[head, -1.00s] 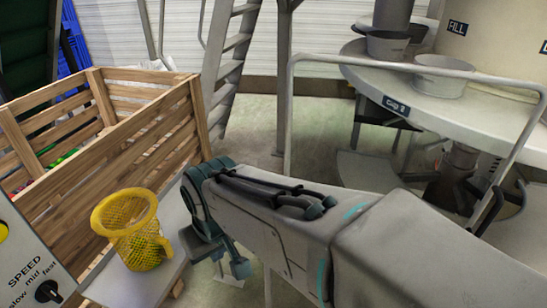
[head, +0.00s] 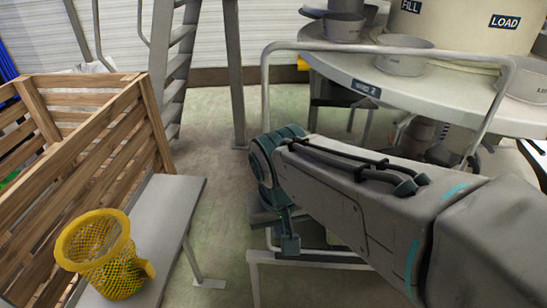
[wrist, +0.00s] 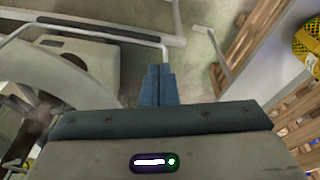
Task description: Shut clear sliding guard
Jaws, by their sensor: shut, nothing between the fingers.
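I cannot pick out a clear sliding guard for certain in either view. A grey tubular rail (head: 380,47) arches in front of a round machine table (head: 440,90) at the upper right of the head view. My gripper (head: 289,244) points down at mid-picture, left of the machine. In the wrist view my gripper (wrist: 157,70) shows its two dark fingers together and empty, over the floor, with pale metal bars close beyond the tips. My arm hides part of the machine's lower front.
A yellow net basket (head: 100,258) stands on a grey bench (head: 180,215) at the left, beside a wooden slatted crate (head: 95,150). A ladder (head: 180,65) stands behind. Grey cups (head: 402,55) sit on the round table. Open floor (head: 215,170) lies between bench and machine.

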